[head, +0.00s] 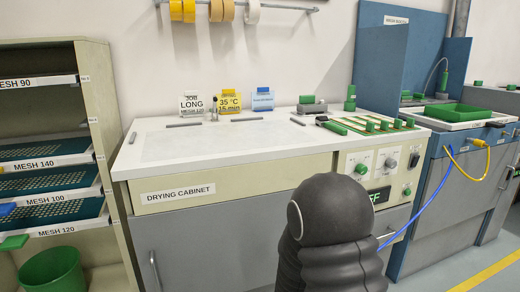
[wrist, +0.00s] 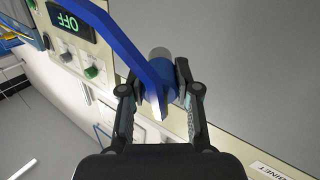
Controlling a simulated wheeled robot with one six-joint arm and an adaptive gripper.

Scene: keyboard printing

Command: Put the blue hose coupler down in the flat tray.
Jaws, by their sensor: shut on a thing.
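My gripper (wrist: 157,98) is shut on the blue hose coupler (wrist: 153,78) in the wrist view, with one finger on each side of it. A grey round end shows beyond the fingertips, and a thick blue hose (wrist: 98,20) runs from it to the upper left. In the head view my dark arm hides the gripper and coupler; the blue hose (head: 418,208) comes out to its right and rises along the blue cabinet. A shallow green tray (head: 488,117) lies on the counter at the far right, well away from my arm. I cannot tell whether it is the flat tray.
The drying cabinet (head: 160,214) stands before me, its white top (head: 215,141) mostly clear. Its control panel has knobs and an OFF display (wrist: 66,20). A screen rack (head: 100,130) stands at left with a green bin (head: 52,270). A yellow hose (head: 476,178) loops at right.

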